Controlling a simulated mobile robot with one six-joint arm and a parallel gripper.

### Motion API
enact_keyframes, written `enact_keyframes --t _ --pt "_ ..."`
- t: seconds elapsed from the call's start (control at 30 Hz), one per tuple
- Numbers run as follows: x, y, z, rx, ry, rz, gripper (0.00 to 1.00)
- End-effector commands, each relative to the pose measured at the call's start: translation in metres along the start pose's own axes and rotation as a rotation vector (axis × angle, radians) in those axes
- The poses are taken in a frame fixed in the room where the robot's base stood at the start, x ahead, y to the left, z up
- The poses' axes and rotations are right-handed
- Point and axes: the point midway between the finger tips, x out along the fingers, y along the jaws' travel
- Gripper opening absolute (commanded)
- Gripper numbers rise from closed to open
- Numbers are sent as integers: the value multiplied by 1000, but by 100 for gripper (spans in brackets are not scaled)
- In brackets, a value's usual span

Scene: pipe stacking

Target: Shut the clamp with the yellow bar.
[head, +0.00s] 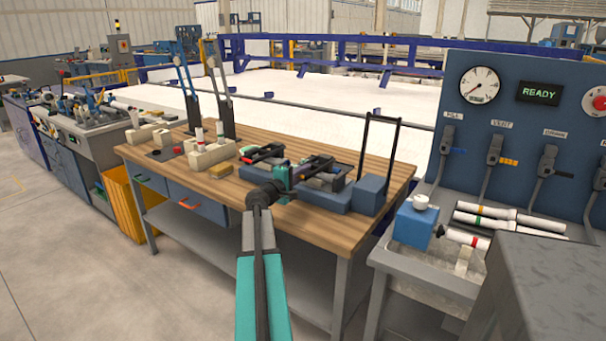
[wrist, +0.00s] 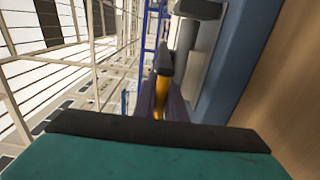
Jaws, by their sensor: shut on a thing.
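My gripper (head: 288,190) reaches over the workbench to the clamp fixture (head: 325,197), a blue base with dark clamp parts on it. In the wrist view my gripper's dark fingers (wrist: 161,108) are shut on a yellow bar (wrist: 158,98) with a dark end piece above it. The yellow bar cannot be made out in the head view, where my gripper and arm cover that spot. Whether the clamp is open or shut I cannot tell.
The wooden workbench (head: 370,215) also bears a beige block (head: 208,153) holding a pipe, and a blue block (head: 369,194) beside a tall black frame. Tall levers stand at the back left. A sink with white pipes (head: 505,222) and a blue valve panel are at the right.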

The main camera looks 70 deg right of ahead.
Motion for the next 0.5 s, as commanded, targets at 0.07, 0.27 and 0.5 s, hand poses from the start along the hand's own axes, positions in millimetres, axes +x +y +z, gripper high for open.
enact_keyframes --t 0.07,0.27,0.5 --pt "0 1 0 0 0 1 0" --pt "0 1 0 0 0 1 29" --pt "0 1 0 0 1 1 29"
